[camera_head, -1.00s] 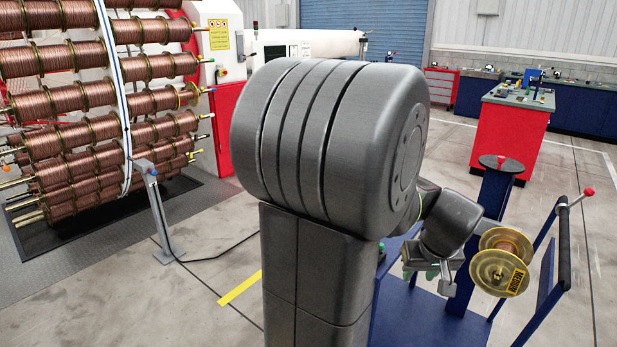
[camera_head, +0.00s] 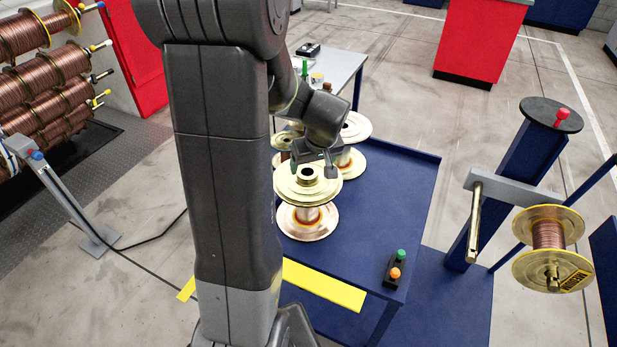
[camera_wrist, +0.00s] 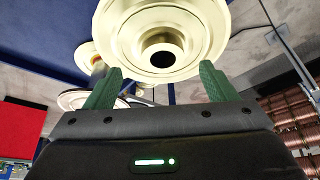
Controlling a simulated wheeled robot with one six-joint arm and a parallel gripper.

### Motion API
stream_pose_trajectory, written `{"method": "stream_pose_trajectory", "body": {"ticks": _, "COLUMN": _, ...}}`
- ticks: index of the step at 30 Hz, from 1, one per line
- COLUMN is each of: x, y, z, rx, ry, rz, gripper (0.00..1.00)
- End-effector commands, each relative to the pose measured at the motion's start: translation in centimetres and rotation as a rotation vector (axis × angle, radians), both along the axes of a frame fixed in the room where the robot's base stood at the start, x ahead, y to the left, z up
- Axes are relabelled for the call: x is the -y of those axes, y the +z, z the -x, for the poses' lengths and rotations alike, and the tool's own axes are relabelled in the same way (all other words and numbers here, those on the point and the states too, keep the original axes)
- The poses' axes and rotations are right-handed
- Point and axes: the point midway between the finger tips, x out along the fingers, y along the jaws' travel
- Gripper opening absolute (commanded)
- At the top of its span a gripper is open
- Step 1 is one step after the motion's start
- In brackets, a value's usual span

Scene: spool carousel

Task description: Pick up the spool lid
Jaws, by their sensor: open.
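The spool lid looks to be the pale cream-gold disc (camera_head: 300,192) with a raised hub and dark centre hole. It sits level on top of a spool (camera_head: 306,222) with a reddish core, near the left edge of the blue cart top. In the wrist view the lid (camera_wrist: 195,45) fills the upper middle, its hub hole facing the camera. My gripper (camera_wrist: 161,68) is open, its green fingers apart on either side below the hub, with nothing between them. In the head view my gripper (camera_head: 310,160) is just behind and above the lid. Contact cannot be told.
More pale spools (camera_head: 355,128) stand behind on the blue cart (camera_head: 400,190). A button box (camera_head: 396,268) is at its front right corner. A post with a red knob (camera_head: 562,114) and a spool labelled MEDIUM (camera_head: 549,250) stand right. The cart's right half is mostly clear.

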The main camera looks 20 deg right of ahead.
Motion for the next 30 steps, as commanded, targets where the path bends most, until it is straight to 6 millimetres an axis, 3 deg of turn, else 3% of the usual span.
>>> {"method": "stream_pose_trajectory", "body": {"ticks": 15, "x": -0.1, "y": -4.5, "z": -1.8, "rx": -0.002, "ry": 0.000, "rz": 0.000, "gripper": 0.78}}
{"method": "stream_pose_trajectory", "body": {"ticks": 25, "x": -0.1, "y": -5.0, "z": -2.0, "rx": -0.001, "ry": 0.000, "rz": 0.001, "gripper": 0.78}}
{"method": "stream_pose_trajectory", "body": {"ticks": 30, "x": -0.1, "y": -4.9, "z": -2.0, "rx": -0.001, "ry": 0.000, "rz": 0.001, "gripper": 0.45}}
